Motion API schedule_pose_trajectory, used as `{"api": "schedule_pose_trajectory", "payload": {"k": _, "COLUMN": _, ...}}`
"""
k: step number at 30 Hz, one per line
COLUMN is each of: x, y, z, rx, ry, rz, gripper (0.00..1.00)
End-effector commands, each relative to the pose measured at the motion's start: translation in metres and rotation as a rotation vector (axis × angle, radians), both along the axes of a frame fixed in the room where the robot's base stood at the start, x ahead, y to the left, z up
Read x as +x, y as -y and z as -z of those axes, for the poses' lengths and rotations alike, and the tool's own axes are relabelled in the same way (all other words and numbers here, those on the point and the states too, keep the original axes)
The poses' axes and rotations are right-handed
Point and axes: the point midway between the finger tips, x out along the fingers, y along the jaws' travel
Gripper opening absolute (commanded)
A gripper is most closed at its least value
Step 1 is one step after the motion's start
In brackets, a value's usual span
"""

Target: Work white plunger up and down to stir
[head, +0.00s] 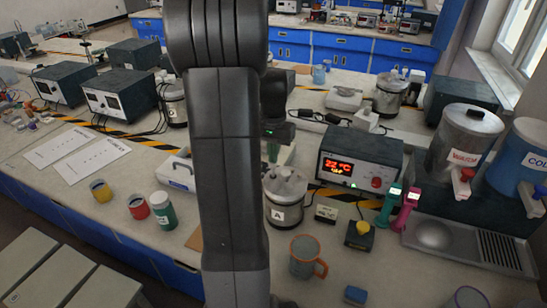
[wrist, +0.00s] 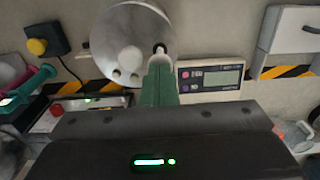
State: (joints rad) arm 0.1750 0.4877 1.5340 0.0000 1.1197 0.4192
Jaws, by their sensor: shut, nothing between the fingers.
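A metal calorimeter pot marked A (head: 283,212) stands on the bench in the head view. In the wrist view its round lid (wrist: 115,30) is seen from above, with small pale round fittings and a dark spot near the edge. I cannot tell surely which fitting is the white plunger. My gripper (head: 273,152) is just behind the pot in the head view, partly hidden by my arm. Its green fingers (wrist: 158,84) are shut and empty, pointing at the lid's edge in the wrist view. I cannot tell whether they touch it.
A heater box with a red display (head: 352,165) stands behind right of the pot. An orange-rimmed mug (head: 304,258) is in front. A yellow-button box (head: 359,236) and green and pink handled tools (head: 389,205) are right. A scale (wrist: 210,78) is beside the lid.

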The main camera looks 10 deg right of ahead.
Motion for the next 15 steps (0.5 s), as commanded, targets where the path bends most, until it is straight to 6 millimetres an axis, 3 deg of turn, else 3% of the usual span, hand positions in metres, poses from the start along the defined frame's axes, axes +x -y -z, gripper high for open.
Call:
{"api": "schedule_pose_trajectory", "payload": {"k": 10, "x": 0.000, "y": 0.000, "z": 0.000, "rx": 0.000, "ry": 0.000, "rz": 0.000, "gripper": 0.00}}
{"api": "schedule_pose_trajectory", "payload": {"k": 15, "x": 0.000, "y": 0.000, "z": -0.015, "rx": -0.001, "ry": 0.001, "rz": 0.000, "gripper": 0.00}}
